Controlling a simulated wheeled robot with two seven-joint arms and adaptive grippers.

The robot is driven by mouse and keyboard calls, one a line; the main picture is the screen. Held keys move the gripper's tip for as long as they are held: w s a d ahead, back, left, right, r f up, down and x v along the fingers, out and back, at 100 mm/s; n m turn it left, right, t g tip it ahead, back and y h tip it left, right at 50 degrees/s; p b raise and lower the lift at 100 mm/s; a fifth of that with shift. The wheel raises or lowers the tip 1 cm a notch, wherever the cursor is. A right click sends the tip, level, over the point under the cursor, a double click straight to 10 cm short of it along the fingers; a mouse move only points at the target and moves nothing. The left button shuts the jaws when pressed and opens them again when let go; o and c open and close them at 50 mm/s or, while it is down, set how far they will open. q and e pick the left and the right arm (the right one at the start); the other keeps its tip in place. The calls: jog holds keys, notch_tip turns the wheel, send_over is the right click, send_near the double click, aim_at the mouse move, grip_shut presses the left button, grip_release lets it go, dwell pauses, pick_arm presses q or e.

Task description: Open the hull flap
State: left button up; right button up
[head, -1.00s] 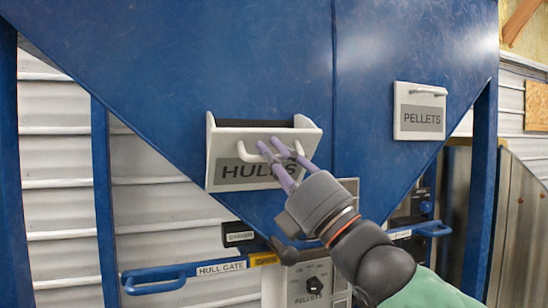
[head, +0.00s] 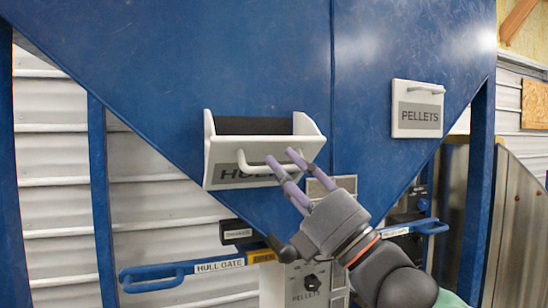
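The hull flap (head: 225,175) is a white panel with side cheeks and a grey HULLS label, on the blue hopper. It is tilted outward at the top, and a dark opening (head: 252,126) shows behind it. My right gripper (head: 281,157) is at the flap's white bar handle (head: 251,169), covering part of it and of the label. Its two purple fingers are apart, side by side along the bar. Whether they touch or hook behind the bar I cannot tell. My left gripper is not in view.
A PELLETS flap (head: 417,108) sits shut to the right. Below are a blue HULL GATE handle (head: 150,277), a control box with a knob (head: 312,283) and another blue handle (head: 432,228). Blue posts stand on both sides.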

jog(key=v, duration=0.8)
jog(key=shift+s, duration=0.1)
